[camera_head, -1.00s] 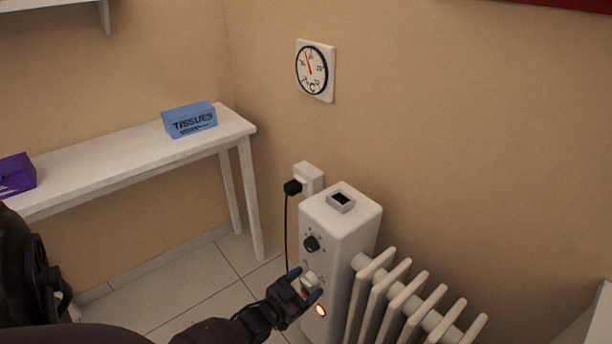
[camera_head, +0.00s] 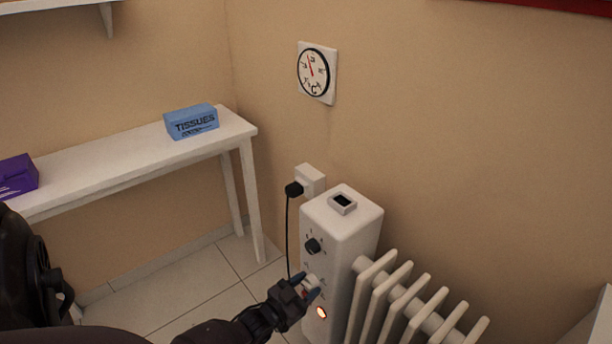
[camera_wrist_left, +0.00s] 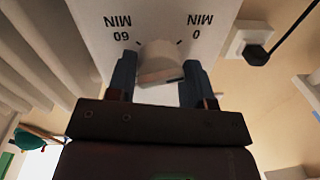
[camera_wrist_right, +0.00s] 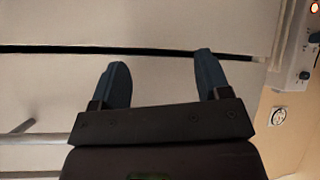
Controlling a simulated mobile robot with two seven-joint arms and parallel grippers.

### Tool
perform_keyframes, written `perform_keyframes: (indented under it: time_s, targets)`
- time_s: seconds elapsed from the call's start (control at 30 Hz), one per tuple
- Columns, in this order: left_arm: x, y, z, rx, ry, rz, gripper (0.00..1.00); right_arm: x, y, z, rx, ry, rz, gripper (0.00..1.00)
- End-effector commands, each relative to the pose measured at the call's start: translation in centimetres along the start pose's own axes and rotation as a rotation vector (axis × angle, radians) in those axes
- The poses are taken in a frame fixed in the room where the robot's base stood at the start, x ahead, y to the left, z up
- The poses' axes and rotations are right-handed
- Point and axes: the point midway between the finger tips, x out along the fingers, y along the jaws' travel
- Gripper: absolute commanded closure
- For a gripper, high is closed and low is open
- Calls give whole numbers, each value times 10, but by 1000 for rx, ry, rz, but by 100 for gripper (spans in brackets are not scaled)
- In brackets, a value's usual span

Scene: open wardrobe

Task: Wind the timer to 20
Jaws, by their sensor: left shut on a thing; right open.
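The timer knob (camera_wrist_left: 158,62) is a pale round knob on the white front panel of the heater (camera_head: 345,225). In the left wrist view it sits between upside-down labels, 60 MIN at left and 0 MIN at right. My left gripper (camera_head: 306,287) is shut on the knob, one blue finger at each side. The fingers hide part of the knob, and I cannot read its exact setting. My right gripper (camera_wrist_right: 161,62) is open and empty, in front of a pale surface with a dark gap; it is not in the head view.
A black knob (camera_head: 313,246) sits above the timer, and a lit orange lamp (camera_head: 322,312) below. A black plug (camera_head: 294,189) and cord are at the wall socket. Heater fins (camera_head: 420,295) stand to the right. A white table (camera_head: 110,172) holds a tissue box (camera_head: 191,121).

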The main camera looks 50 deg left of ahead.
Motion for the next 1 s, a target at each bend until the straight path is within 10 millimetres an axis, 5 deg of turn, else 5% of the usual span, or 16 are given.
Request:
perform_keyframes:
  time_s: [0.87,0.9,1.0]
  targets:
    - [-1,2,1,-2,-2,2,77,0,1,1,-13,-1,-7,30]
    - [-1,2,1,-2,-2,2,50,0,1,1,-12,-1,-7,30]
    - [-1,2,1,-2,-2,1,35,0,0,1,-8,-1,-5,30]
